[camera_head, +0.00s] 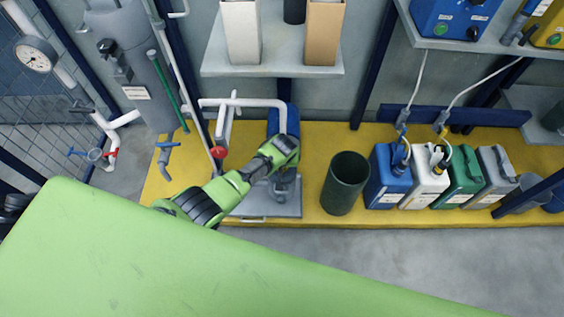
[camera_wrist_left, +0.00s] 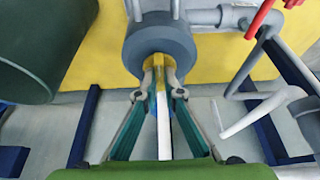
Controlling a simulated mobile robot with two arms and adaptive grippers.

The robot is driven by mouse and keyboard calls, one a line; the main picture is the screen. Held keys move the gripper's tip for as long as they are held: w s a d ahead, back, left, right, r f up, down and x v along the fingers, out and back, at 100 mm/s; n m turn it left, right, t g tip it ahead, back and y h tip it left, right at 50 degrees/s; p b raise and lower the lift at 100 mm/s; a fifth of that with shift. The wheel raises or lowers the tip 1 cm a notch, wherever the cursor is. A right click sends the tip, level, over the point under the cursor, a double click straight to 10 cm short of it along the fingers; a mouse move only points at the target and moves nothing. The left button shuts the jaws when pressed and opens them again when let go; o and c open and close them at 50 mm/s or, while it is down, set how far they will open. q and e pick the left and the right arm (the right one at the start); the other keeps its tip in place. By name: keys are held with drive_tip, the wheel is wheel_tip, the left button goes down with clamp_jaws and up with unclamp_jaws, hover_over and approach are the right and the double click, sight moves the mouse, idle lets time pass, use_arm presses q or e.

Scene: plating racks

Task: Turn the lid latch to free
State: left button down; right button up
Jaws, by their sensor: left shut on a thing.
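My left gripper (camera_wrist_left: 160,85) is shut on the latch, a narrow bar with a yellow upper part and a white lower part (camera_wrist_left: 164,125) in the left wrist view. The two fingers press on it from both sides. The latch comes out of a round grey body (camera_wrist_left: 160,38), just beyond the fingertips. Whether the latch is turned is hard to tell. My right gripper is in neither view.
A dark green open bin (camera_head: 345,183) stands right of the grey unit, on the yellow platform (camera_head: 312,140). Further right are blue, white, green and grey canisters (camera_head: 425,178). A white pipe (camera_head: 245,103) and a red knob (camera_head: 218,152) are close to my left arm.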

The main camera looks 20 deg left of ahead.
use_arm(q)
drive_tip(key=c, duration=2.2)
unclamp_jaws()
drive_tip(key=shift+o, duration=0.2)
drive_tip(key=shift+r, duration=0.15)
drive_tip(key=v, duration=1.1)
drive_tip(key=shift+s+r, duration=0.2)
drive_tip(key=shift+r, duration=0.1)
drive_tip(key=shift+d, duration=0.15)
